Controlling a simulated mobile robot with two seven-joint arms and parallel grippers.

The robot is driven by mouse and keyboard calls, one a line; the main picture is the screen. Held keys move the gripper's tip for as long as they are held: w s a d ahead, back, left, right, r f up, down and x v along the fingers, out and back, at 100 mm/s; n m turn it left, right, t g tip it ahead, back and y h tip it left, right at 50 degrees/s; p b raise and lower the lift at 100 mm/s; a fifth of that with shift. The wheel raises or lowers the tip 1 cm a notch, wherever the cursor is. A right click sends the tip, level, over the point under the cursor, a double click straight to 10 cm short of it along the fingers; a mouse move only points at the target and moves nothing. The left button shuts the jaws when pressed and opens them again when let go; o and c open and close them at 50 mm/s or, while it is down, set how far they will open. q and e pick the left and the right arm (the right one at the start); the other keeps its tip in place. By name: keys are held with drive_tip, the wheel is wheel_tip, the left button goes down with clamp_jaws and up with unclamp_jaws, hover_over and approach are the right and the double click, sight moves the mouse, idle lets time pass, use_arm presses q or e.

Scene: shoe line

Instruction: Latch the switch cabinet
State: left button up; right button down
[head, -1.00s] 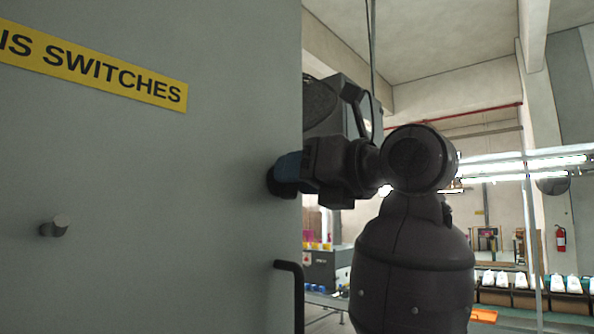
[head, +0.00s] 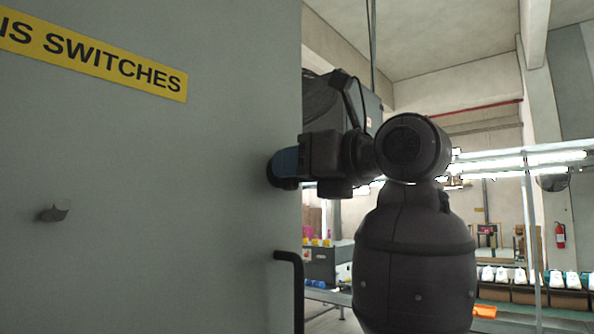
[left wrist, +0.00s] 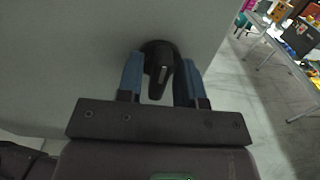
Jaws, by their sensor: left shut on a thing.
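The switch cabinet's grey door (head: 150,240) fills the left of the head view, with a yellow sign (head: 110,68) reading "IS SWITCHES". A black latch knob (left wrist: 158,62) with a pale mark shows on the door near its edge in the left wrist view. My left gripper (head: 284,164) is at that edge in the head view; in the left wrist view its blue fingers (left wrist: 160,72) stand on both sides of the knob, shut on it. The knob is mostly hidden by the fingers in the head view. My right gripper is not in view.
A black bar handle (head: 290,285) is on the door below my left gripper. A small grey stud (head: 54,212) sticks out at the left. Beyond the door edge are a workshop, a fire extinguisher (head: 560,236) and a row of white shoes (head: 530,277).

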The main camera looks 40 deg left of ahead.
use_arm(q)
drive_tip(key=shift+n, duration=0.4)
drive_tip(key=o, duration=0.6)
drive_tip(key=d, duration=0.3)
drive_tip(key=d+b, duration=0.1)
drive_tip(key=d, duration=0.3)
drive_tip(key=s+d, duration=0.1)
drive_tip(key=d, duration=0.2)
drive_tip(key=shift+d+b, duration=0.4)
